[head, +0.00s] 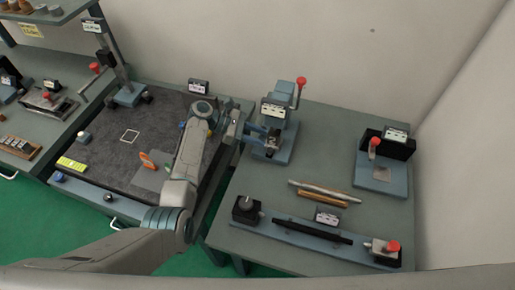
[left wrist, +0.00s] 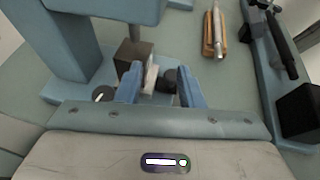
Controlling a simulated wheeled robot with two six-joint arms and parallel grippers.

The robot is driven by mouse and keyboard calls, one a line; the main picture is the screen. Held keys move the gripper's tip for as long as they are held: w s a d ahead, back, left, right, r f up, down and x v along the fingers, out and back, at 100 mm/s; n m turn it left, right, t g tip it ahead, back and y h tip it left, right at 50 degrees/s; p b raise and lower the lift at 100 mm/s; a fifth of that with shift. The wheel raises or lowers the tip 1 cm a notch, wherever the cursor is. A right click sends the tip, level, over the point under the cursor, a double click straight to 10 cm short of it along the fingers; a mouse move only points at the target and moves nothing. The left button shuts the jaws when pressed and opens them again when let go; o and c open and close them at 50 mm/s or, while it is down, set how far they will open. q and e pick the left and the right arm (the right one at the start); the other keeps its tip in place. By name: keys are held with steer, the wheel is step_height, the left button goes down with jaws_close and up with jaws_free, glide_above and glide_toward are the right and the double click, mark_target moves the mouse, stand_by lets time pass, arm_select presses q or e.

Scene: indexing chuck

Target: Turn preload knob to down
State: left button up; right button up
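The blue-grey fixture with a red-topped lever (head: 301,88) stands at the back left of the right table. My left gripper (left wrist: 160,72) reaches its front-left side in the head view. Its two blue fingers are apart. Between and just beyond the fingertips, the left wrist view shows a dark round knob (left wrist: 171,79), nearer the right finger, and a pale upright piece (left wrist: 151,78) beside a brown-black block (left wrist: 135,55). I cannot tell whether the fingers touch them. A black dial with a white mark (left wrist: 103,94) sits left of the left finger. No label names the preload knob legibly. My right gripper is not seen.
Light and brown rods (head: 322,194) lie in front of the fixture. A long rail (head: 310,232) with a black bar runs along the front. Another red-knobbed station (head: 382,175) stands at right. A dark mat (head: 115,150) covers the left table. The table's middle right is clear.

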arm_select(q)
steer(key=shift+s+r+p, duration=0.45)
steer(key=shift+s+p, duration=0.15)
steer(key=s, duration=0.8)
arm_select(e)
step_height(320, 180, up, 2)
steer(key=shift+r, duration=0.1)
